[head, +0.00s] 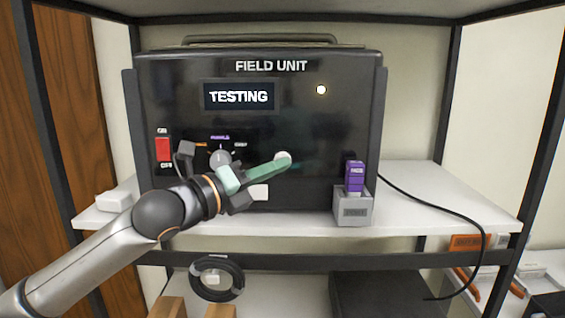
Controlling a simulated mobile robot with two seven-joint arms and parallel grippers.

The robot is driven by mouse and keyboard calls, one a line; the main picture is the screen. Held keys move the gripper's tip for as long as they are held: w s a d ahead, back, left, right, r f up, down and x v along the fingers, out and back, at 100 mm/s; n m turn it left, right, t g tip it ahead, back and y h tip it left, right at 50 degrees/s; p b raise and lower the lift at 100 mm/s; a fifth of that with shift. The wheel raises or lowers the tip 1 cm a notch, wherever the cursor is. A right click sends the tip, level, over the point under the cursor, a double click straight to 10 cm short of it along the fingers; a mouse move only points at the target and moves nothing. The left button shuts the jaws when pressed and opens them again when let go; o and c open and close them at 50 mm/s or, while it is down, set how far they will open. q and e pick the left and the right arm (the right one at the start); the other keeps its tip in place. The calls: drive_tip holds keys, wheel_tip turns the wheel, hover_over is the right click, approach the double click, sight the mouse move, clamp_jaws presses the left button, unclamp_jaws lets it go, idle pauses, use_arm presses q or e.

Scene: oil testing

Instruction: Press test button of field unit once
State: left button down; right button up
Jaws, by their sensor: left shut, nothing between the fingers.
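The field unit (330,125) is a black box on a white shelf, with a lit screen (238,96) reading "TESTING" and a glowing light (321,90) at its upper right. A round white button (284,156) is low on the front panel. My left gripper (281,165) is shut and empty, its green fingertips at the button, covering its lower part. I cannot tell whether they touch it. A red switch (163,149) and a rotary knob (220,158) are left of the button. My right gripper is not in view.
A grey holder (353,208) with a purple piece (354,176) stands at the unit's lower right. A black cable (440,209) runs off to the right. Dark rack posts (448,90) frame the shelf (420,200).

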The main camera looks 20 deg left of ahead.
use_arm(q)
drive_tip(key=shift+s, duration=0.1)
drive_tip(key=s, duration=0.2)
drive_tip(key=s+d, duration=0.1)
drive_tip(key=s, duration=0.1)
drive_tip(key=shift+s+d+b, duration=0.2)
drive_tip(key=shift+s+b, duration=0.2)
idle(0.6)
wheel_tip(320, 180, down, 33)
drive_tip(key=s+d+n+g+y, duration=0.2)
drive_tip(key=n+y, duration=0.1)
drive_tip(key=n, duration=1.4)
drive_tip(key=s+a+f+n+g+y, duration=0.1)
drive_tip(key=s+f+n+g+y, duration=0.1)
drive_tip(key=s+f+n, duration=0.4)
drive_tip(key=s+a+f+n+g+y, duration=0.1)
drive_tip(key=s+f+n, duration=0.6)
drive_tip(key=s+f, duration=0.8)
wheel_tip(320, 180, down, 3)
drive_tip(key=shift+s+a+f+g+y, duration=0.1)
drive_tip(key=shift+s+a+g+y, duration=0.15)
drive_tip(key=shift+g+y, duration=0.45)
